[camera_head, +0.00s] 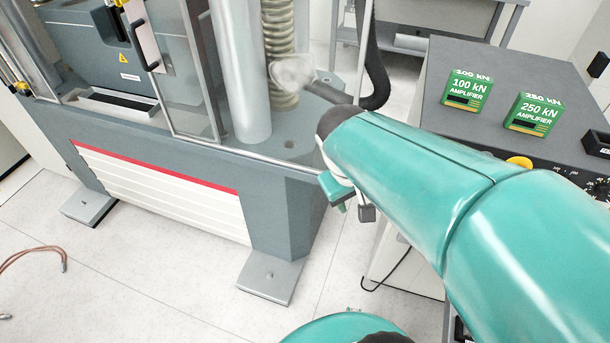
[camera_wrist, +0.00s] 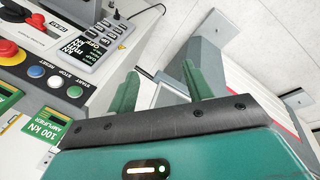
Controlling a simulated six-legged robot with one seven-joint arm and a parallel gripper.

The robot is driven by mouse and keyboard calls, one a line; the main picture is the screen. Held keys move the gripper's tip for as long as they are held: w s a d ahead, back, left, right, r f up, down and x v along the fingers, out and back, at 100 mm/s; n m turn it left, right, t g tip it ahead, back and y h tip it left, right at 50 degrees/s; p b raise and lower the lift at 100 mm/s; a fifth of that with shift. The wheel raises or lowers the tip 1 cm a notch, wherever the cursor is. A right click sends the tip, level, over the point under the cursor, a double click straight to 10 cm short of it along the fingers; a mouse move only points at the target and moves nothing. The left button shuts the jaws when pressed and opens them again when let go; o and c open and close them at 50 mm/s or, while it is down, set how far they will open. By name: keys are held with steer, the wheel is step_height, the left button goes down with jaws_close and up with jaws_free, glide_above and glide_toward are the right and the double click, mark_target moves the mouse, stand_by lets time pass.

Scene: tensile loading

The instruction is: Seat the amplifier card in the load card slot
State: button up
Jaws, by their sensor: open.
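Two green amplifier cards lie on the grey console top in the head view: the 100 kN card (camera_head: 467,91) and the 250 kN card (camera_head: 531,116). The task does not say which is meant. The 100 kN card (camera_wrist: 42,129) also shows at the lower left of the wrist view. My gripper (camera_wrist: 158,88) is open, with two green fingers apart and nothing between them. It is off to one side of the cards, touching neither. In the head view my arm hides most of it. I cannot make out the load card slot for certain.
The console (camera_head: 440,65) is at right, with a black housing (camera_head: 597,143) at its edge. The wrist view shows a keypad unit (camera_wrist: 92,45), a red button (camera_wrist: 8,50) and several coloured buttons. The testing machine (camera_head: 285,200) stands at left. Open floor lies in front of it.

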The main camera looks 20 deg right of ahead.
steer(key=s+a+r+t+y, duration=0.2)
steer(key=a+r, duration=0.4)
steer(key=a, duration=0.3)
steer(key=shift+a+r+t+y, duration=0.4)
steer(key=shift+t+y, duration=0.3)
steer(key=shift+t, duration=0.4)
steer(key=shift+c, duration=0.2)
steer(key=shift+c, duration=1.4)
